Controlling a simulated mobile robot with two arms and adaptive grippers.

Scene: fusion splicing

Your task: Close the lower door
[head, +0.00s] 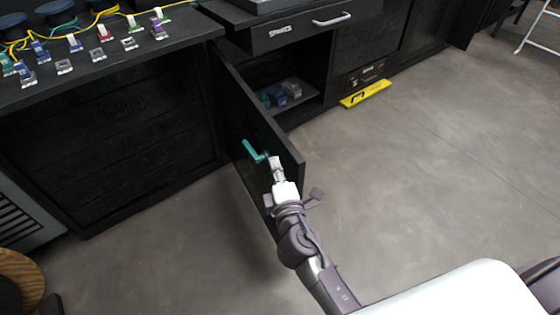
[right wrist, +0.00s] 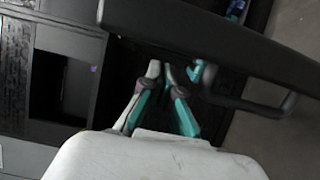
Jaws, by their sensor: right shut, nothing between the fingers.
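The lower door (head: 258,128) is a black panel standing open from the cabinet, hinged at its far left end and reaching towards me. In the right wrist view a dark door edge (right wrist: 225,40) crosses the top, with a dark bar handle (right wrist: 250,103) beneath it. My right gripper (head: 275,161) is at the door's near end, overlapping its face. It is shut and empty; its white and teal fingers (right wrist: 163,68) meet near the handle. A teal piece (head: 251,150) shows against the door beside the fingertips; I cannot tell what it belongs to. Contact is unclear. My left gripper is out of view.
The open cabinet compartment (head: 290,70) holds several small dark and blue items on its shelf. A drawer (head: 312,35) sits above it. A yellow item (head: 366,93) lies on the floor at right. A counter with connectors (head: 110,75) is at left. The floor (head: 420,160) right of the door is clear.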

